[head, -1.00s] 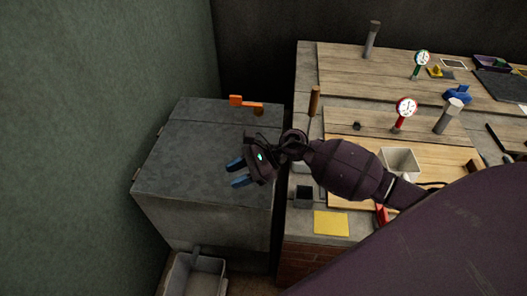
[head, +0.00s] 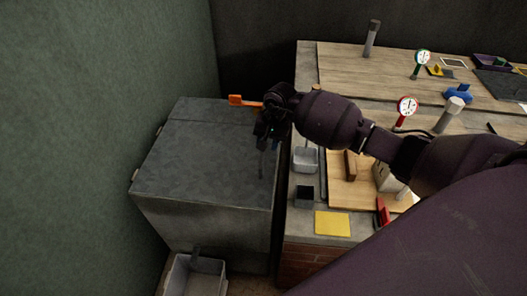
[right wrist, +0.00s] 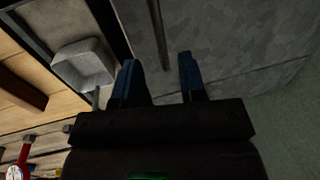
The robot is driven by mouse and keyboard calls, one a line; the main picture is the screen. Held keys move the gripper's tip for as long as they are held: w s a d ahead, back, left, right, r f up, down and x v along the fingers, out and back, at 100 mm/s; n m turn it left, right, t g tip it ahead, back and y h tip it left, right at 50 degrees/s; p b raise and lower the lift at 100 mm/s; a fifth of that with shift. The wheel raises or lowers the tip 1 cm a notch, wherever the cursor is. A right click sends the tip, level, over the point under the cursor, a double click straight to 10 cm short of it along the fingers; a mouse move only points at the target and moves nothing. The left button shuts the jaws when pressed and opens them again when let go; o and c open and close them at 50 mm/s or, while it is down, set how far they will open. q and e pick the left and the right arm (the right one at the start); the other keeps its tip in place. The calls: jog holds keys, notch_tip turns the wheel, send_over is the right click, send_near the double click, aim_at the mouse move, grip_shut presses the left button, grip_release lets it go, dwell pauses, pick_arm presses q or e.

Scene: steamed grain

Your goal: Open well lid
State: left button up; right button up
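The well is a grey stone box with a flat lid (head: 200,165) lying closed on top, at the left in the head view. An orange handle piece (head: 243,101) stands at the lid's back edge, its right end partly hidden by my arm. My right gripper (head: 267,143) points down over the lid's right side, just in front of the orange piece. In the right wrist view its two blue fingers (right wrist: 158,80) are apart with nothing between them, above the grey lid (right wrist: 225,45). A dark narrow streak runs down the lid below the gripper. My left gripper is not in view.
A worktop to the right holds a grey bin (head: 305,159), a dark square cup (head: 304,195), a yellow sheet (head: 332,223) and gauges (head: 407,106). A grey trough (head: 195,278) stands in front of the well. A green wall (head: 100,130) rises on the left.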

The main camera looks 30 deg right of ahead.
aim_at(263, 155)
jog(key=shift+w+a+f, duration=0.1)
jog(key=shift+a+f, duration=0.05)
jog(key=shift+f, duration=0.65)
jog(key=shift+w+a+f, duration=0.1)
jog(key=shift+f, duration=0.65)
jog(key=shift+w+a+f, duration=0.1)
jog(key=shift+a+f, duration=0.05)
jog(key=shift+f, duration=0.65)
jog(key=shift+c, duration=0.3)
grip_shut()
